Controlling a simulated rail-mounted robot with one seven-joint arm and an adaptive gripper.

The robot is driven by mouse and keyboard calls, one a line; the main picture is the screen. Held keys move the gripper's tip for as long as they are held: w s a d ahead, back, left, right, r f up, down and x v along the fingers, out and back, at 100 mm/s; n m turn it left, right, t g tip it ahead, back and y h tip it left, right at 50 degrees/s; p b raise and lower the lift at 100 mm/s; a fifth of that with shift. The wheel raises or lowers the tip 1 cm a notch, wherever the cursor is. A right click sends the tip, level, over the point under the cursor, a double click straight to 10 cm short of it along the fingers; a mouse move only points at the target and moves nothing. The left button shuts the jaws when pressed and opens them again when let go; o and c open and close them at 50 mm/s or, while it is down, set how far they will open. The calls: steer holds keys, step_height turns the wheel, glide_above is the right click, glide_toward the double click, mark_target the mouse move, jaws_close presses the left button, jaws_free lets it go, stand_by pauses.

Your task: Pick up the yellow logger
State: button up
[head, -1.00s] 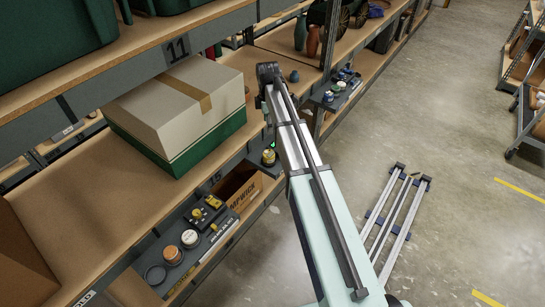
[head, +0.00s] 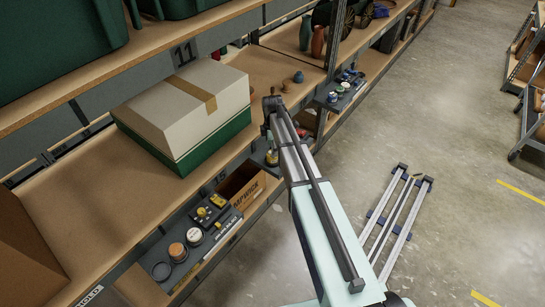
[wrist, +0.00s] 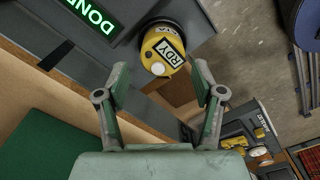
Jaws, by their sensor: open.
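The yellow logger (wrist: 165,42), a rounded yellow body with an RDY label and a pale round button, lies at the top centre of the wrist view. In the head view a small yellow thing (head: 272,158) beside my arm appears to be it, partly hidden. My gripper (wrist: 162,76) is open and empty. Its two fingers are spread left and right, with the logger just beyond the fingertips and roughly between them. No contact with it shows.
A dark panel with a green DONE sign (wrist: 88,18) is left of the logger. A white and green box (head: 190,110) stands on the shelf. A tray with jars and yellow parts (head: 217,225) and a cardboard box (head: 245,190) are to the left below.

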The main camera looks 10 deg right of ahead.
steer(key=shift+s+f+p, duration=0.15)
steer(key=shift+f+p, duration=0.85)
steer(key=shift+f, duration=1.7)
steer(key=c, duration=1.1)
steer(key=shift+r, duration=0.1)
step_height(320, 180, up, 19)
steer(key=b, duration=0.4)
steer(key=shift+r+b, duration=0.2)
steer(key=shift+b, duration=0.2)
